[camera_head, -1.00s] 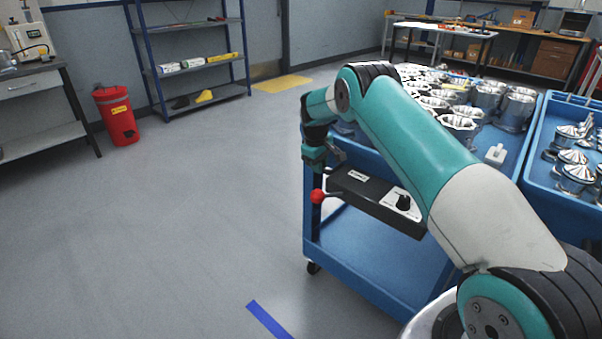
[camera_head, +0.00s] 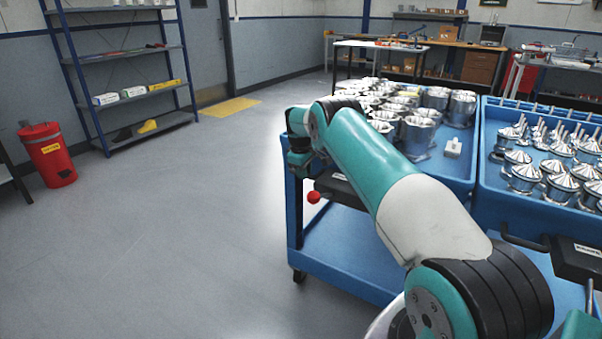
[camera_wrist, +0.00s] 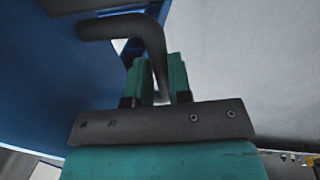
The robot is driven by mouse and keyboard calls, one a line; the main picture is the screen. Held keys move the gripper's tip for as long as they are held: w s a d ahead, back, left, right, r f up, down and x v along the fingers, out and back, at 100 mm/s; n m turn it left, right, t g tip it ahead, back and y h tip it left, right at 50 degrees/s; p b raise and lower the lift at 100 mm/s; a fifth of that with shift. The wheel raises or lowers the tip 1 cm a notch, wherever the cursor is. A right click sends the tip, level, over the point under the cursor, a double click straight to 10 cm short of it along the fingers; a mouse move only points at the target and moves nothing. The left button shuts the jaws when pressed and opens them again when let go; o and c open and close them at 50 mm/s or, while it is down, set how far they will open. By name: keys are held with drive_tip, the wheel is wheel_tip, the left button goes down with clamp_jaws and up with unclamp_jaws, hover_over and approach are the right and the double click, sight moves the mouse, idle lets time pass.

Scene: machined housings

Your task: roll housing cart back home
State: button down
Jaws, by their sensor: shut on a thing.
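The housing cart is a blue two-level trolley (camera_head: 345,255) at centre right in the head view, with shiny metal housings (camera_head: 418,135) crowded on its top tray. My gripper (camera_head: 300,160) is at the cart's near left corner, its fingers mostly hidden there by my arm. In the wrist view my gripper (camera_wrist: 157,75) has its teal fingers shut around the cart's dark bent handle bar (camera_wrist: 120,26). A red knob (camera_head: 313,197) shows below the gripper. My arm covers part of the cart's near side.
A second blue cart (camera_head: 483,190) with conical-topped metal parts stands close on the right. A red bin (camera_head: 47,155) and a blue shelf rack (camera_head: 125,53) stand at left. A yellow floor mat (camera_head: 228,109) and workbenches (camera_head: 455,45) lie behind. The grey floor at left is clear.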

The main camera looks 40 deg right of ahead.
drive_tip(key=shift+w+a+r, duration=0.1)
drive_tip(key=shift+w+a, duration=0.05)
drive_tip(key=shift+a, duration=0.2)
drive_tip(key=c, duration=1.1)
unclamp_jaws()
drive_tip(key=shift+d, duration=0.15)
drive_tip(key=shift+o, duration=0.2)
drive_tip(key=shift+d, duration=0.1)
drive_tip(key=s+a+r+p, duration=0.1)
drive_tip(key=a+r, duration=0.2)
drive_tip(key=r, duration=1.4)
drive_tip(key=shift+s, duration=0.1)
